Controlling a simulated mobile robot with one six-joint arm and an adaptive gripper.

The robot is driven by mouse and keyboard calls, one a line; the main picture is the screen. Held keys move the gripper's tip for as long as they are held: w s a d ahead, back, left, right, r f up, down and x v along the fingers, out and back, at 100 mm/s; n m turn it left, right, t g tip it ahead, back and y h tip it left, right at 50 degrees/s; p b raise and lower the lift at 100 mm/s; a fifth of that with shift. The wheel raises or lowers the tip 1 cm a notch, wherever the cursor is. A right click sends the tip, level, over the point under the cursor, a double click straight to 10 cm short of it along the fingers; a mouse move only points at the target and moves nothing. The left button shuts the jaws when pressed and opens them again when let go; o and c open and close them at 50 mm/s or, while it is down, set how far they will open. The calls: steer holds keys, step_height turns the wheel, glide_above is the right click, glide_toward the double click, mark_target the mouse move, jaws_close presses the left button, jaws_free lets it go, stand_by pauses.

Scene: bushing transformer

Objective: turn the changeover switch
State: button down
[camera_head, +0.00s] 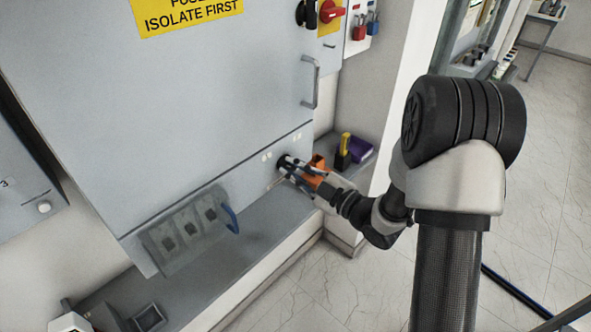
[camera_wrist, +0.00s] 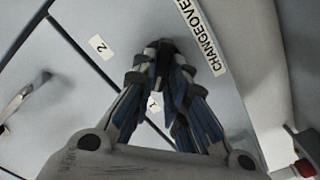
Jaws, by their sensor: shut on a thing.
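The changeover switch is a small black knob (camera_wrist: 162,50) on the lower panel of the grey cabinet. In the head view the black switch (camera_head: 282,160) shows at the lower right of the cabinet face, partly covered by my gripper. My gripper (camera_head: 286,166) reaches it from the right, and its fingers are shut on the knob. In the wrist view my gripper (camera_wrist: 163,62) has both fingertips around the knob, which hides much of it. A label reading CHANGEOVE (camera_wrist: 202,35) is beside the knob, with small labels 2 (camera_wrist: 101,47) and 1 (camera_wrist: 155,102) nearby.
A grey cabinet door (camera_head: 200,90) with a handle (camera_head: 311,82) is above. An orange holder (camera_head: 317,165) and a purple box (camera_head: 358,149) sit right of my gripper. A ledge (camera_head: 240,235) runs below.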

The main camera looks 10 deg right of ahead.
steer(key=m, duration=0.4)
steer(key=shift+d, duration=0.1)
steer(key=shift+w+d+m+p, duration=0.15)
steer(key=shift+m+p, duration=1.15)
steer(key=shift+m, duration=2.05)
steer(key=shift+w+d+m+p, duration=0.1)
steer(key=shift+m+p, duration=1.15)
steer(key=shift+m, duration=2.1)
steer(key=c, duration=1.6)
jaws_free()
